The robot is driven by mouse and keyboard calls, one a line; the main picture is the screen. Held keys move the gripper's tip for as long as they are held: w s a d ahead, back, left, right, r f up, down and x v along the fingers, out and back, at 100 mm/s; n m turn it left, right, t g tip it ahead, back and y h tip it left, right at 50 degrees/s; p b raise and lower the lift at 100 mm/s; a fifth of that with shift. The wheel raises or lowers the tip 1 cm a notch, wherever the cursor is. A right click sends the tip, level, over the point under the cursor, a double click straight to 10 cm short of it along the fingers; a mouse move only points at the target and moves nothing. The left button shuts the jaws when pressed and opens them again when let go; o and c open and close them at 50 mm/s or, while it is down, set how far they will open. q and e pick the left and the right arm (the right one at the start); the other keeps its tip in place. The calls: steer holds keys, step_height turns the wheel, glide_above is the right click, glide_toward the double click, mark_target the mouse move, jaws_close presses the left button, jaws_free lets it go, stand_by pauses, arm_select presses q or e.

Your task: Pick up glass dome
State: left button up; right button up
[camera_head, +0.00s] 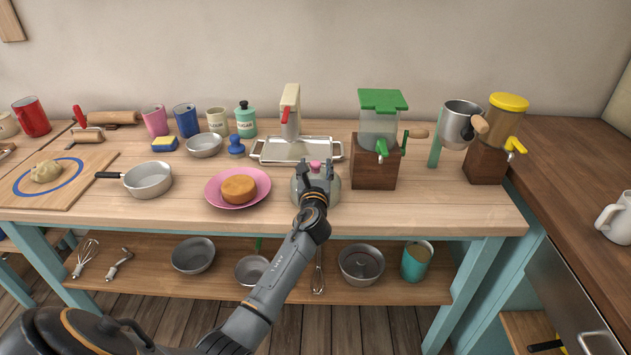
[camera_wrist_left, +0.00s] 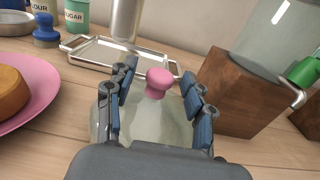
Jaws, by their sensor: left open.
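The glass dome (camera_wrist_left: 104,120) is clear with a pink knob (camera_wrist_left: 158,84) and stands on the wooden table. In the head view the dome (camera_head: 334,190) is near the table's front edge, mostly hidden behind my left gripper (camera_head: 315,172), with the pink knob (camera_head: 315,166) showing between the fingers. In the left wrist view my left gripper (camera_wrist_left: 160,88) is open. Its fingers stand on either side of the knob, apart from it. I cannot tell how far they reach down. My right gripper is not in view.
A pink plate (camera_head: 262,196) with a round cake (camera_head: 239,189) sits left of the dome. A wooden block dispenser (camera_head: 374,171) with a green lid stands close on its right. A metal tray (camera_head: 265,156) lies behind it.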

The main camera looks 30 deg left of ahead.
arm_select(q)
steer(key=shift+w+a, duration=0.35)
steer(key=shift+w, duration=0.25)
steer(key=shift+c, duration=0.4)
jaws_close()
